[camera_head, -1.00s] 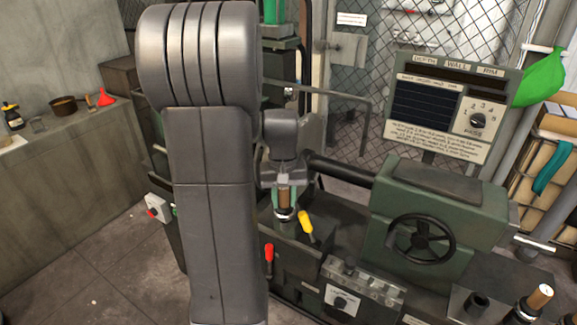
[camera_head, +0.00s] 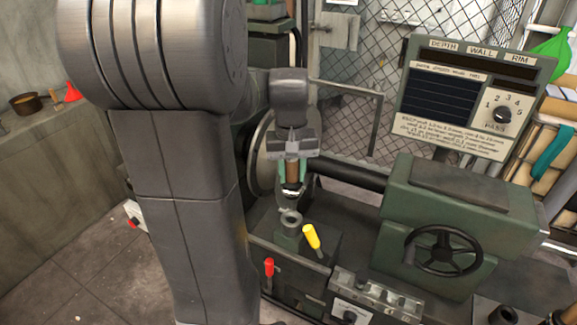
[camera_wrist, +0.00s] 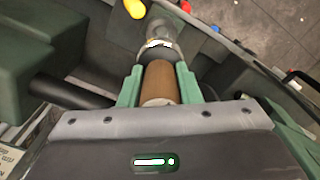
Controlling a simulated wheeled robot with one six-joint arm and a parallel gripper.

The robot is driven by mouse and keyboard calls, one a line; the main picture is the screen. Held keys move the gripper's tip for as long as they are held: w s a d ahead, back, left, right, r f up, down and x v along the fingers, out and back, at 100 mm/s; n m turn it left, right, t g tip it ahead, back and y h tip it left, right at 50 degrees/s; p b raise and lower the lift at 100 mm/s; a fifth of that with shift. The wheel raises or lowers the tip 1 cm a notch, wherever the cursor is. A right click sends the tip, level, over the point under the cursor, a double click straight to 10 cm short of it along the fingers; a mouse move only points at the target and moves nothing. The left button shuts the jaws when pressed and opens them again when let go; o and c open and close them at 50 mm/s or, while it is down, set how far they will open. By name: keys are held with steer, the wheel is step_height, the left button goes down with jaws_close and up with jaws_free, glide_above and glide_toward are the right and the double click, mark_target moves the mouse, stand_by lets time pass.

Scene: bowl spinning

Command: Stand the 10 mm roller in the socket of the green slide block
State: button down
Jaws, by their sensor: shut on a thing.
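The roller (camera_head: 292,172) has a brown handle and a metal lower part. My gripper (camera_head: 291,180) is shut on its handle, which also shows between the green fingers in the wrist view (camera_wrist: 159,82). The roller hangs roughly upright above the green slide block (camera_head: 289,240). The socket (camera_head: 291,218) is a grey ring on top of the block. The roller's lower end shows just above and slightly left of the ring in the head view, apart from it as far as I can tell. In the wrist view the handle and metal parts overlap, hiding the exact gap.
A yellow-handled lever (camera_head: 312,237) stands close right of the socket, and a red-handled lever (camera_head: 268,266) is in front. The green tailstock with handwheel (camera_head: 443,250) is at the right. A round faceplate (camera_head: 262,155) lies behind my gripper.

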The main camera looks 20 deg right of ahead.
mark_target(292, 185)
steer(key=shift+s+f, duration=0.15)
steer(key=shift+f, duration=0.1)
step_height(292, 185, down, 4)
steer(key=b, duration=0.3)
steer(key=shift+r+b, duration=0.1)
steer(key=shift+b, duration=0.2)
steer(key=shift+f+b, duration=0.75)
steer(key=shift+f, duration=1)
steer(key=c, duration=1)
jaws_free()
steer(key=shift+a, duration=0.1)
steer(key=shift+o, duration=0.2)
step_height(292, 185, up, 14)
steer(key=shift+a+f, duration=0.1)
